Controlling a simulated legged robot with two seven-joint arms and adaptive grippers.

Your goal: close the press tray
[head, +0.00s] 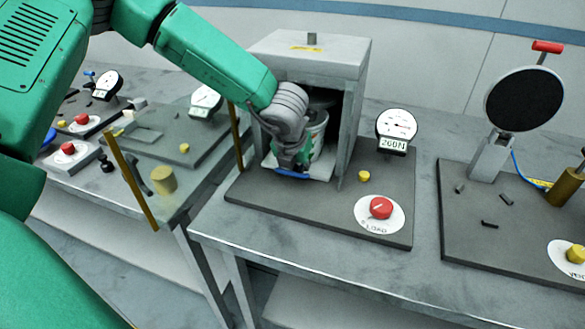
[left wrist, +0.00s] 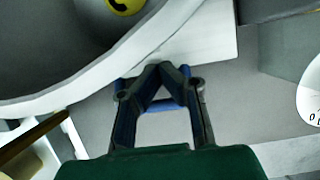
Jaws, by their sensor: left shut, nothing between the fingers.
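The press is a grey box (head: 355,125) with an open front, standing on a dark base plate. Its white press tray (head: 318,172) shows low in the opening, with a blue handle (head: 291,174) along the front edge. A white and green round container stands on the tray, partly hidden by my wrist. My left gripper (head: 294,163) is at the tray's front. In the left wrist view its fingertips (left wrist: 160,68) are together and empty, against the tray's white edge (left wrist: 212,38). The blue handle (left wrist: 150,107) shows behind and between the fingers. Whether the fingers touch the tray is unclear.
A gauge (head: 396,125), a yellow knob (head: 364,176) and a red LOAD knob (head: 381,208) are right of the press. A yellow post (head: 234,135) stands close to its left. Another station with a black disc (head: 524,98) is at the far right.

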